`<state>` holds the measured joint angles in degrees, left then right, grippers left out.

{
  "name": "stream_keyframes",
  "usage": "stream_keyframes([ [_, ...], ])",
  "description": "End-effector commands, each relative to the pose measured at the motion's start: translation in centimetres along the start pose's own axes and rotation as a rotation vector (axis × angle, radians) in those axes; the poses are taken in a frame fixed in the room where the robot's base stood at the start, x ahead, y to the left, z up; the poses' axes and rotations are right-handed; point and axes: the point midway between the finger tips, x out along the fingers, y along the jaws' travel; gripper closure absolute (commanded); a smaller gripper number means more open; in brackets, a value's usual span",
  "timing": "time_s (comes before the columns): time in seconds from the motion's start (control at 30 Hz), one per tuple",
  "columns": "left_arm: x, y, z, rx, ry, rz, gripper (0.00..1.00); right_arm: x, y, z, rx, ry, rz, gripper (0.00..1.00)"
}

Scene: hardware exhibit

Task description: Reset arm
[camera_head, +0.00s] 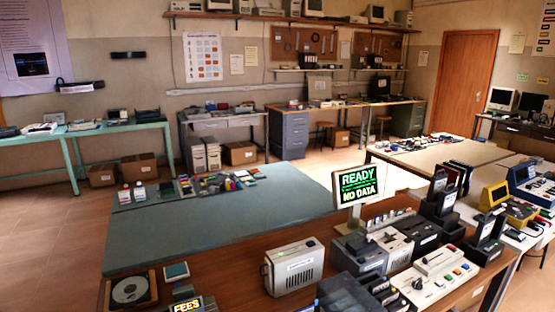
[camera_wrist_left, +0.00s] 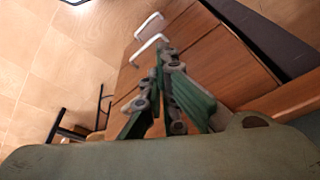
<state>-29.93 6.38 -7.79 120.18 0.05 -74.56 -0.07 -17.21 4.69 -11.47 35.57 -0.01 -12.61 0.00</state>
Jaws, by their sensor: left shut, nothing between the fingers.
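My left gripper (camera_wrist_left: 165,52) shows in the left wrist view, with its green and grey fingers drawn together and nothing between them. It points toward brown wooden drawer fronts (camera_wrist_left: 205,58) with white handles; the gap between them is hard to judge. Neither of my grippers shows in the head view. My right gripper is in no view.
In the head view a workbench (camera_head: 215,260) with a blue-grey mat (camera_head: 225,222) is close in front. A lit sign (camera_head: 358,186), a white box (camera_head: 294,267) and dark devices (camera_head: 358,252) crowd its right side. Much of the mat is bare. Open floor (camera_head: 45,225) lies left.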

Motion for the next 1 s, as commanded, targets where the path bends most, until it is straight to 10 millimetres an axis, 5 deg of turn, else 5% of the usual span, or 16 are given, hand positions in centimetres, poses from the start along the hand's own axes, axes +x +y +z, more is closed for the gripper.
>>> stream_keyframes([
  [0.27,15.6,0.7,7.0,0.01,-0.064,0.008,1.0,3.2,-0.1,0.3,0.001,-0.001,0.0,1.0],
  [0.5,26.5,1.2,17.1,0.022,-0.12,0.014,1.0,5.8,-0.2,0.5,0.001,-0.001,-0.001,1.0],
  [0.73,31.6,1.4,26.3,0.033,-0.159,0.017,1.0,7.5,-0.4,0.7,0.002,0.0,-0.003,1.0],
  [1.0,32.6,1.3,30.0,0.038,-0.171,0.018,1.0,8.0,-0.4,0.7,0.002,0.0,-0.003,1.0],
])
